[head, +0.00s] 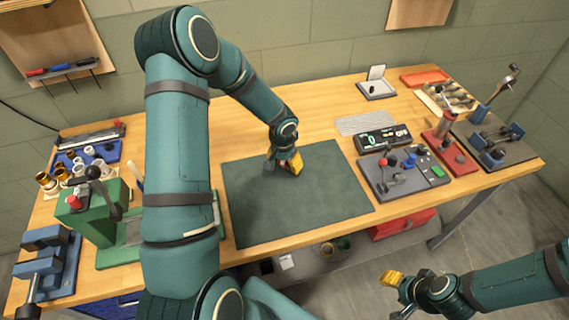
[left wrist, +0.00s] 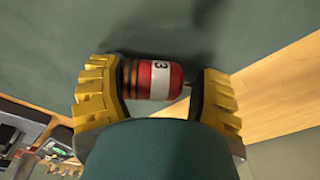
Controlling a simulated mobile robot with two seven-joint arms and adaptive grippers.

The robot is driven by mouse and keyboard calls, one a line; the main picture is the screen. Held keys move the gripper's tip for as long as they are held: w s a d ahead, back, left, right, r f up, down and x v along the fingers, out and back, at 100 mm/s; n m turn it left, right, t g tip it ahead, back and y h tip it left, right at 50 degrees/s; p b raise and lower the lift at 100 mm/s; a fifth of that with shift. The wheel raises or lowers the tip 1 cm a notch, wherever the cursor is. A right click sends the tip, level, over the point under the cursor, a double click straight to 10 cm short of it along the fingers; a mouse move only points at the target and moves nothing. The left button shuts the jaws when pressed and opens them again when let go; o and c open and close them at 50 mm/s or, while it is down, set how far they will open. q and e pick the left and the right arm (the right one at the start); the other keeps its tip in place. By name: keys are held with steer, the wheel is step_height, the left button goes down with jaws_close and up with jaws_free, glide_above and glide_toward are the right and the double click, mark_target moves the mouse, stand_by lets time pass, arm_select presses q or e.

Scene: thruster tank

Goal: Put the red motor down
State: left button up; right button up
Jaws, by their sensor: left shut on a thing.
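The red motor (left wrist: 158,80) has a red body with a white band, a partly visible number and dark stripes at one end. It lies crosswise between the two yellow fingers of my left gripper (left wrist: 158,88), which is shut on it. In the head view my left gripper (head: 285,165) is low over the dark green mat (head: 255,205), and the motor is mostly hidden by the fingers. I cannot tell whether the motor touches the mat. My right gripper (head: 395,285) is off the table at the lower right; its opening is unclear.
A green press (head: 95,210), a blue vise (head: 45,262) and a blue tray (head: 88,155) stand at the left. The mat around my left gripper is clear.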

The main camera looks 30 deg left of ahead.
arm_select(q)
steer(key=shift+f, duration=0.4)
steer(key=shift+f, duration=0.1)
steer(key=o, duration=1.3)
steer(key=shift+c, duration=0.2)
